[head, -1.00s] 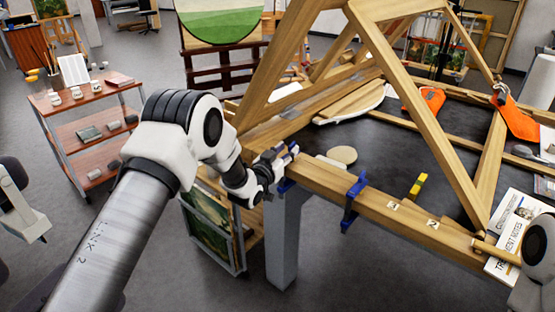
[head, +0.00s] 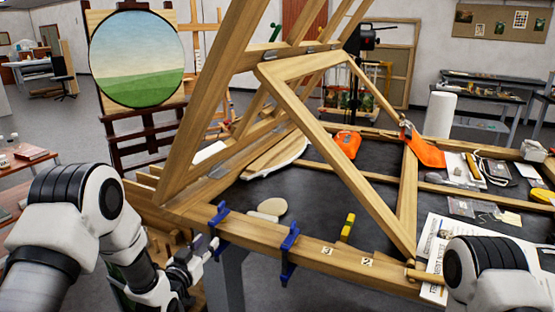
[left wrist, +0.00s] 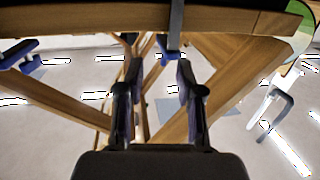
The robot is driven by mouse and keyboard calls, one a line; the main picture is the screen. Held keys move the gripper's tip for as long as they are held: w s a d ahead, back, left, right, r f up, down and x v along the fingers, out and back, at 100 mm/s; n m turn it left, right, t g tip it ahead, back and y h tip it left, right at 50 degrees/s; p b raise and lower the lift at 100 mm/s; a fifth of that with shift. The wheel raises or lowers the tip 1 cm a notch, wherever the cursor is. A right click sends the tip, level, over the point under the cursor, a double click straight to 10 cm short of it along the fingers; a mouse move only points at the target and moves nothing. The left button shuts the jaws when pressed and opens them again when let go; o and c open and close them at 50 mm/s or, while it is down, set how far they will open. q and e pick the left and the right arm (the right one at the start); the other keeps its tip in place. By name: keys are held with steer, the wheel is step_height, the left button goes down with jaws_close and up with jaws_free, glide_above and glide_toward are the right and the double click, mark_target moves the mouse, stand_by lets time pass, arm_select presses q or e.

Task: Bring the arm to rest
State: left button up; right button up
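My left gripper (head: 205,248) is near the front left edge of the wooden frame (head: 325,250), just below and left of a blue clamp (head: 219,226). In the left wrist view its two dark fingers (left wrist: 160,80) stand apart with nothing held between them. The frame's beam (left wrist: 90,18) crosses the top of that view, beyond the fingertips. My left arm is bent at the lower left of the head view. Part of my right arm shows at the lower right; its gripper is out of view.
A second blue clamp (head: 289,250) sits on the front beam. A yellow-black tool (head: 348,226), a pale disc (head: 272,206) and orange items (head: 347,143) lie within the frame. Printed sheets (head: 433,250) lie at right. An easel with a round painting (head: 137,58) stands behind left.

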arm_select(q)
steer(key=s+d+f+n+g+y, duration=0.15)
steer(key=s+f+g, duration=0.75)
steer(key=s+f, duration=1.2)
steer(key=s+a+f+g, duration=0.1)
steer(key=s+g, duration=0.3)
steer(key=s, duration=0.7)
steer(key=s+f+g+y, duration=0.1)
steer(key=s+f+g, duration=0.2)
steer(key=s, duration=0.8)
steer(key=shift+s+a+f+n+g, duration=0.25)
steer(key=shift+a+f+n+g, duration=0.1)
steer(key=shift+g, duration=0.15)
